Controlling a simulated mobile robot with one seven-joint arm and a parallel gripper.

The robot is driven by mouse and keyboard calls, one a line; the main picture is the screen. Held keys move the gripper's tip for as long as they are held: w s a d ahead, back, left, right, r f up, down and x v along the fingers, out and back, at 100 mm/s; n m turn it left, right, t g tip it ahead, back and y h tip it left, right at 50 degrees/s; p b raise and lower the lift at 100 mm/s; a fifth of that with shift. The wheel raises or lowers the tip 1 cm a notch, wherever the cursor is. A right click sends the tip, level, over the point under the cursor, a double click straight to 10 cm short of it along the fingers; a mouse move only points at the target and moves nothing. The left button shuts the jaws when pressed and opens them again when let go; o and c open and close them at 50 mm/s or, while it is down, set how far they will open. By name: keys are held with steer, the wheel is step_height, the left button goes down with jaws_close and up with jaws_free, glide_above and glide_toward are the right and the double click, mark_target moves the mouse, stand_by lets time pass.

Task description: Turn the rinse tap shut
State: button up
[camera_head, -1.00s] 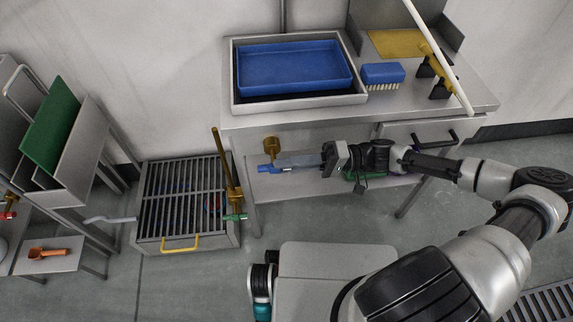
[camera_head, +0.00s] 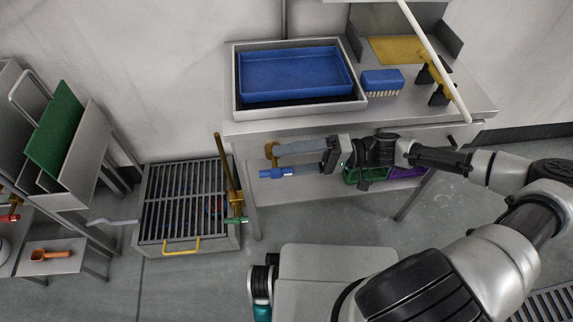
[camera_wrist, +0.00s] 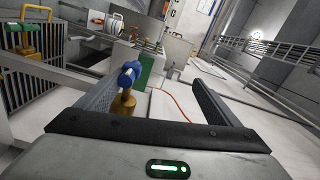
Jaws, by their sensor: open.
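A brass tap (camera_head: 270,152) with a blue handle (camera_head: 277,173) sits at the left front under the bench edge. My gripper (camera_head: 285,160) is open there, its fingers pointing left, one above the other in the head view. In the wrist view my gripper (camera_wrist: 156,78) has the blue handle (camera_wrist: 129,73) and brass body (camera_wrist: 123,103) between its fingers, close to the left fingertip. I cannot tell whether they touch. A second tap with a green handle (camera_head: 236,219) stands on a brass pipe beside the floor grate. Which is the rinse tap is not marked.
The bench (camera_head: 420,112) carries a blue tray (camera_head: 297,75) and a blue brush (camera_head: 382,79) above my gripper. The floor grate (camera_head: 185,205) stands left of the bench. Green and purple items lie on the shelf under my wrist. An orange scoop (camera_head: 50,254) lies far left.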

mark_target(286, 169)
steer(key=o, duration=0.3)
step_height(286, 169, up, 4)
steer(key=shift+w+a+r+p, duration=0.15)
steer(key=shift+r+p, duration=0.1)
steer(key=shift+p, duration=0.1)
steer(key=shift+o, duration=0.2)
steer(key=shift+r, duration=0.65)
steer(key=f, duration=0.3)
steer(key=shift+s+d+f+m+h, duration=0.2)
steer(key=shift+d+f+m+h, duration=0.05)
steer(key=shift+m+h, duration=0.05)
steer(key=shift+w+d, duration=0.1)
steer(key=shift+d, duration=0.35)
steer(key=shift+c, duration=0.4)
steer(key=shift+d, duration=0.55)
steer(key=c, duration=1.2)
steer(key=shift+t, duration=0.4)
steer(key=shift+w+d+r+b, duration=0.1)
steer(key=shift+w+d+b, duration=0.4)
steer(key=shift+d, duration=2.45)
steer(key=shift+w+d+r+b, duration=0.25)
steer(key=shift+w+d, duration=0.5)
steer(key=shift+d, duration=2.15)
steer(key=shift+w+d+b, duration=0.45)
steer(key=shift+w+d, duration=0.15)
steer(key=shift+d, duration=2.35)
